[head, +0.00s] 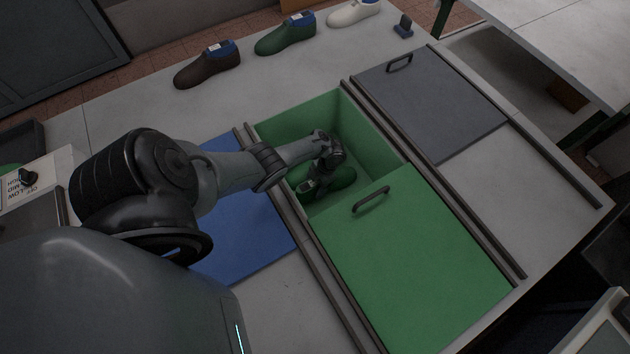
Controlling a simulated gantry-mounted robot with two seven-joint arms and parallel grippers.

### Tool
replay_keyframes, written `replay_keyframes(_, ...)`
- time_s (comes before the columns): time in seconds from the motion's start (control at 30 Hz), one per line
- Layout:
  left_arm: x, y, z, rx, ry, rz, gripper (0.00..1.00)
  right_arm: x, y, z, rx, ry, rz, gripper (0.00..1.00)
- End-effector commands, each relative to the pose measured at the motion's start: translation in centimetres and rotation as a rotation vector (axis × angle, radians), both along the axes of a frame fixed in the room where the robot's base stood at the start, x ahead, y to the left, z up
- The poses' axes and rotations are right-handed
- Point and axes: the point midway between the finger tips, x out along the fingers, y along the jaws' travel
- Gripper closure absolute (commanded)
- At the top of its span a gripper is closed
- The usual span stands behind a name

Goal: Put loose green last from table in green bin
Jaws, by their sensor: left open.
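The green bin (371,129) is set into the table, with its green lid (418,262) slid toward the front so the back part is open. A green last (341,180) lies inside the bin, low down near the lid's edge. My left gripper (318,184) reaches down into the bin at this last and is open; the arm and gripper hide part of it. Whether the fingers touch the last cannot be told. Another green last (287,36) stands on the table at the back. My right gripper is not in view.
A brown last (208,66) and a white last (353,12) stand on the back of the table. A blue lid (238,226) lies left of the bin, a grey lid (430,100) right of it. Raised rails and the green lid's handle (371,199) are close to the opening.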

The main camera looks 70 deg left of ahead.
Motion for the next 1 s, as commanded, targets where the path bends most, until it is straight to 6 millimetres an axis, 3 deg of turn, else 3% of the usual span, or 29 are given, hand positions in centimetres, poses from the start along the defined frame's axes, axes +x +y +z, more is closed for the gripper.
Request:
replay_keyframes(0.5,3.4,0.7,8.4,0.002,-0.004,0.0,0.3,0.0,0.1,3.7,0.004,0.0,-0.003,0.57)
replay_keyframes(0.73,4.3,0.8,10.3,0.001,-0.002,-0.001,0.3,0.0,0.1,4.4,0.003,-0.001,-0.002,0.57)
replay_keyframes(1.0,4.4,0.8,10.7,0.001,-0.001,0.0,0.3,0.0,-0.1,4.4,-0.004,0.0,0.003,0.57)
